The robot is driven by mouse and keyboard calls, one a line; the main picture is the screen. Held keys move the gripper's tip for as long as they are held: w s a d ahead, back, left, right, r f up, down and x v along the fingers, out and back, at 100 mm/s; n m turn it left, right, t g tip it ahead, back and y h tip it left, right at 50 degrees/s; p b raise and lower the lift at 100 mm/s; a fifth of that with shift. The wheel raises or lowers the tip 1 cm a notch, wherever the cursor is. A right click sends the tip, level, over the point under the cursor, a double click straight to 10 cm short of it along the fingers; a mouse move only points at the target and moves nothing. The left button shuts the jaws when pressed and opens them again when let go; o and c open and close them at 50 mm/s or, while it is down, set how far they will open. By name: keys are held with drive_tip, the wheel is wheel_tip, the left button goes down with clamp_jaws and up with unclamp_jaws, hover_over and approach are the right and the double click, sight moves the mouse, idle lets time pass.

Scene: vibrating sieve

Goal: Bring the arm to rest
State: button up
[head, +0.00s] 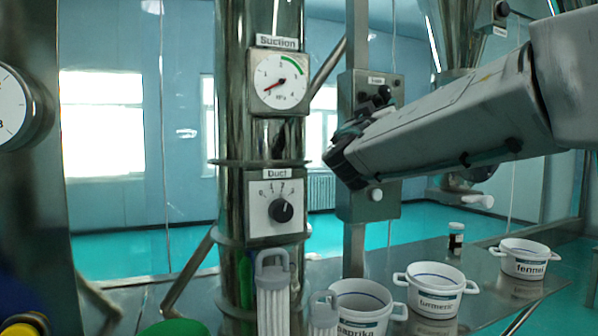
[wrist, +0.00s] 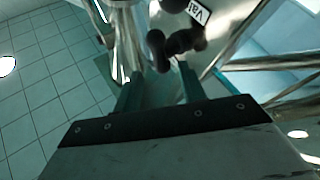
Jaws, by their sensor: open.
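My arm (head: 440,128) reaches in from the right in the head view, roughly level and raised well above the table. Its dark end lies in front of the grey control box (head: 360,90); the fingers cannot be made out there. In the wrist view my gripper (wrist: 158,88) shows two dark fingers, apart, with nothing held between them. Dark round knobs (wrist: 172,44) on a shiny metal part stand just beyond the fingertips, near a white label (wrist: 198,12). I cannot tell whether the fingers touch the knobs.
A steel column carries a suction gauge (head: 279,82) and a duct dial (head: 276,205). Below, a steel table holds white labelled tubs (head: 435,289), a small dark jar (head: 456,240) and a white-handled filter (head: 272,290). A steel hopper (head: 462,35) hangs behind my arm.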

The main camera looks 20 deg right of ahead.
drive_tip(key=s+d+f+g+y, duration=0.25)
drive_tip(key=s+f+g, duration=0.35)
drive_tip(key=s+f, duration=0.4)
drive_tip(key=s+d+f+g+y, duration=0.1)
drive_tip(key=s+f+g+y, duration=0.5)
drive_tip(key=f, duration=0.6)
drive_tip(key=s+a+f+n+g+y, duration=0.2)
drive_tip(key=s+a+f+n+y, duration=0.4)
drive_tip(key=s+a+f, duration=0.8)
wheel_tip(320, 180, down, 3)
drive_tip(key=a+y, duration=0.2)
drive_tip(key=y, duration=0.1)
drive_tip(key=shift+s+a+r, duration=0.15)
drive_tip(key=shift+a+r, duration=0.05)
drive_tip(key=shift+a, duration=0.2)
drive_tip(key=shift+c, duration=0.5)
